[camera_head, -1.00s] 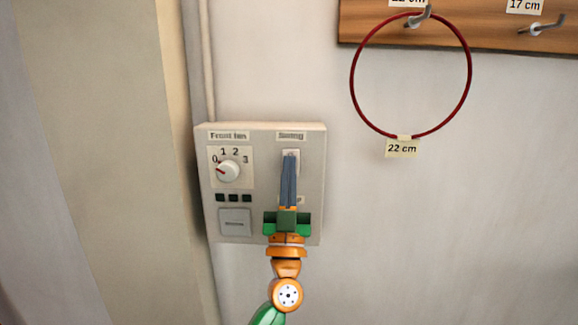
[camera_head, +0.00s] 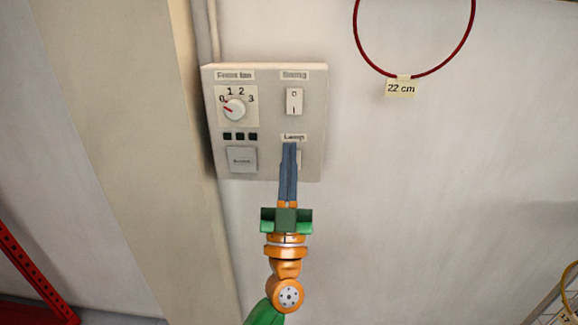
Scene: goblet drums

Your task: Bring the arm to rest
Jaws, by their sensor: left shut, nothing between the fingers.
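My left arm comes up from the bottom of the head view, with green and orange links. Its left gripper (camera_head: 289,146) is shut and empty, its blue-grey fingers together. The fingertips lie over the lower right of a pale control panel (camera_head: 268,169), just below the label "Lamp" (camera_head: 294,137). They partly hide a white switch (camera_head: 298,159) there. I cannot tell whether the fingertips touch the panel. Above the label, a white rocker switch (camera_head: 294,101) marked 0 and I is in plain view. My right gripper is not in view.
The panel also has a white rotary knob (camera_head: 234,110) marked 0 to 3 and a square button (camera_head: 242,159). A red ring (camera_head: 413,75) hangs on the wall with a "22 cm" tag (camera_head: 401,88). A red metal frame (camera_head: 30,270) stands at lower left. The wall right of the arm is bare.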

